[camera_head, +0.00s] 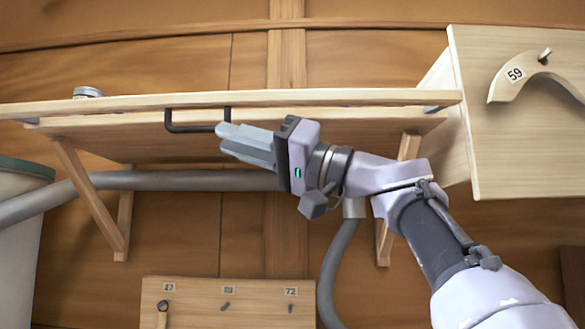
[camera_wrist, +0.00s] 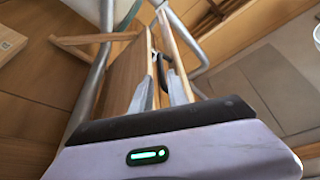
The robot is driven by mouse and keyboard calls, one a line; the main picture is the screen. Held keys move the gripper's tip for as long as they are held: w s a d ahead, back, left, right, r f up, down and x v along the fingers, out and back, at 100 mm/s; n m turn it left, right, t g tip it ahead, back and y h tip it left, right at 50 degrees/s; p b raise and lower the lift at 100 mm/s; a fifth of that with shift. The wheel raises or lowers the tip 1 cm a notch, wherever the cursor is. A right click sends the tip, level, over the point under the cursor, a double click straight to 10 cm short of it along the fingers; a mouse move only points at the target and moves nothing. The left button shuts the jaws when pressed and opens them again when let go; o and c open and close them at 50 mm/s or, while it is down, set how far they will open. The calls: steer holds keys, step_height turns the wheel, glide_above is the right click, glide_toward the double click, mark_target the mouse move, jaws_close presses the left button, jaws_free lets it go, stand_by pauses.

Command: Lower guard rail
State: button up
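The guard rail (camera_head: 330,97) is a long, pale wooden bar running along the front edge of a wooden shelf (camera_head: 300,128). It lies nearly level across the head view. A black U-shaped handle (camera_head: 195,129) hangs from the rail left of its middle; the wrist view also shows the handle (camera_wrist: 164,66). My gripper (camera_head: 224,134) is at the handle's right end, coming from the right. In the wrist view its two fingers (camera_wrist: 161,82) are apart, with the handle ahead of and between the tips. I cannot tell whether they touch it.
A pale panel (camera_head: 530,150) with a curved wooden piece marked 59 (camera_head: 530,80) stands at the right. A grey pipe (camera_head: 200,180) runs below the shelf. A numbered peg board (camera_head: 225,305) is low in front. A pale bin (camera_head: 15,230) is at the left.

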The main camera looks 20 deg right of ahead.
steer(key=b+v, duration=0.1)
steer(key=v, duration=0.9)
